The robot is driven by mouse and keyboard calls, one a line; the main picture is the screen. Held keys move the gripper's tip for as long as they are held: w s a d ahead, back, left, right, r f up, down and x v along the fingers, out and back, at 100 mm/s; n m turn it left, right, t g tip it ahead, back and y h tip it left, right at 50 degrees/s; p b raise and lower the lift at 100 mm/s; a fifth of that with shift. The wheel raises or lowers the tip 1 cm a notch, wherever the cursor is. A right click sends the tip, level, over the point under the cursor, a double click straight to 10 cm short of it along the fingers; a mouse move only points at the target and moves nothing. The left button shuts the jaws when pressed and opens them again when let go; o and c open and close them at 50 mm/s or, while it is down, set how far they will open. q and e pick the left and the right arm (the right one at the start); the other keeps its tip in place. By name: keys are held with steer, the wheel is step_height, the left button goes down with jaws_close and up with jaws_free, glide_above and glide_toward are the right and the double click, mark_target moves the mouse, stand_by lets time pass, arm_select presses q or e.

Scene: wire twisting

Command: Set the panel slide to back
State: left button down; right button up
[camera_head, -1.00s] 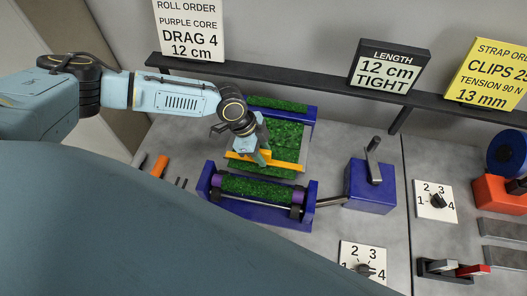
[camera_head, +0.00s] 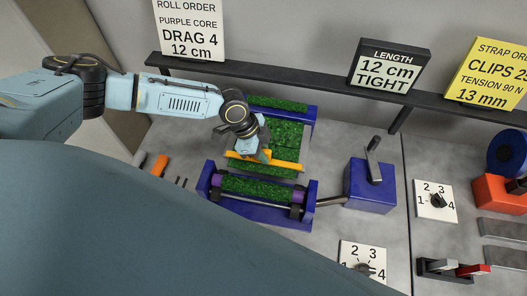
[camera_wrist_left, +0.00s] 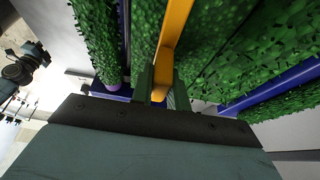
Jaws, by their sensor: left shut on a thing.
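The yellow-orange bar (camera_head: 285,164), which looks like the panel slide, lies across the green turf panel (camera_head: 285,135), near the panel's front end. My left gripper (camera_head: 264,158) reaches down over the panel and is shut on the bar. In the left wrist view the bar (camera_wrist_left: 174,30) runs down between the two fingers (camera_wrist_left: 158,84), with green turf on both sides. The gripper hides part of the bar and panel in the head view. My right gripper is in neither view.
A blue roller frame (camera_head: 260,208) with a green, purple-ended roll stands just in front of the panel. A blue crank box (camera_head: 370,187) is to the right. A dark shelf rail (camera_head: 300,76) with sign cards runs behind. Numbered dials (camera_head: 436,201) sit further right.

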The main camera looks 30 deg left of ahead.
arm_select(q)
steer(key=w+b, duration=0.1)
steer(key=w, duration=0.1)
steer(key=w+a+b, duration=0.1)
steer(key=w+b, duration=0.2)
steer(key=w, duration=0.1)
steer(key=shift+w+a+f+b, duration=0.1)
steer(key=shift+a+f+b, duration=0.1)
steer(key=shift+a+b, duration=0.15)
steer(key=shift+w, duration=0.35)
steer(key=shift+a+r, duration=0.1)
steer(key=shift+r, duration=0.2)
steer(key=shift+w, duration=0.1)
steer(key=c, duration=1.4)
jaws_free()
steer(key=shift+w, duration=0.15)
steer(key=shift+o, duration=0.2)
